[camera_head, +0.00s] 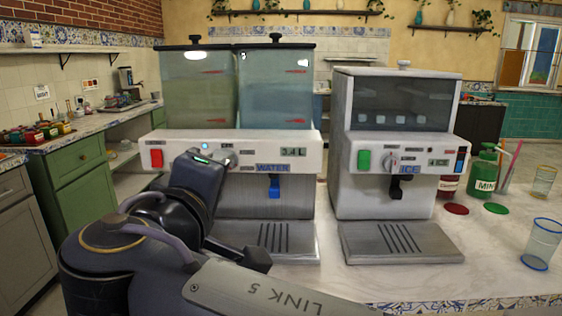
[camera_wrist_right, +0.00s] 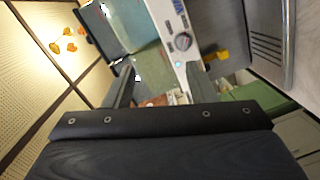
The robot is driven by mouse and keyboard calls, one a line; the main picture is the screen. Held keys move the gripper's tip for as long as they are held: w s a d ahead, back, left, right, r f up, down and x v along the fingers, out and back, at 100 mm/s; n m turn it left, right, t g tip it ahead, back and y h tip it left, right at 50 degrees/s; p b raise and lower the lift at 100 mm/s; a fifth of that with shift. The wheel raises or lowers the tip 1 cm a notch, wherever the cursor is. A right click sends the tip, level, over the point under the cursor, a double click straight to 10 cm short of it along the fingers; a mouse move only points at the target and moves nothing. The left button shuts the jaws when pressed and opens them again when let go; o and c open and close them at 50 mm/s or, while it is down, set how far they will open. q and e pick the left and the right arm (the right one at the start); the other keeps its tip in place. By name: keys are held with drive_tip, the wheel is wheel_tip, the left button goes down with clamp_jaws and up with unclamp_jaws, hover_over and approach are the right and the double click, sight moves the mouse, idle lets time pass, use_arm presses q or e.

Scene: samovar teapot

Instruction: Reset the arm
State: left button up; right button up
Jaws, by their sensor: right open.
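My right arm reaches across the front of the water dispenser (camera_head: 297,163). My right gripper (camera_head: 205,160) is close in front of the left part of its panel, near the grey knob (camera_head: 229,158); the arm hides the fingertips and any contact. In the right wrist view my right gripper (camera_wrist_right: 162,90) is open, with nothing seen between its fingers. There the dispenser's panel and knob (camera_wrist_right: 183,42) show beyond it, tilted. A small blue light glows beside the knob. My left gripper is not in view.
An ice machine (camera_head: 404,155) stands right of the water dispenser on the marble counter (camera_head: 400,283). A green mint bottle (camera_head: 484,172) and a blue-rimmed glass (camera_head: 541,243) stand farther right. Green cabinets (camera_head: 80,182) are at the left.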

drive_tip(key=w+d+f+m+g+b, duration=0.2)
drive_tip(key=w+d+f+g, duration=0.2)
drive_tip(key=d+f, duration=0.8)
drive_tip(key=s+d+f+m+g+b, duration=0.1)
drive_tip(key=s+d+f+m+g, duration=0.15)
drive_tip(key=d+f, duration=0.4)
drive_tip(key=s+d+f+m+g+b, duration=0.1)
drive_tip(key=s+d+f+g+b, duration=0.15)
drive_tip(key=d+f, duration=0.45)
use_arm(q)
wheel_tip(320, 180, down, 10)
drive_tip(key=b, duration=0.4)
use_arm(e)
drive_tip(key=s+d+f+m+g+y, duration=0.1)
drive_tip(key=s+d+f+m+y, duration=0.15)
drive_tip(key=s+f+m, duration=0.45)
drive_tip(key=s+d+f+m+g+y, duration=0.1)
drive_tip(key=s+d+f+m+y, duration=0.15)
drive_tip(key=s+f, duration=0.75)
use_arm(q)
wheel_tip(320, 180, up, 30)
drive_tip(key=p, duration=2.9)
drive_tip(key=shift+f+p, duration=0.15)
drive_tip(key=shift+p, duration=0.15)
use_arm(e)
wheel_tip(320, 180, up, 28)
drive_tip(key=w+a, duration=0.1)
drive_tip(key=shift+r+y, duration=0.25)
drive_tip(key=shift+y, duration=0.05)
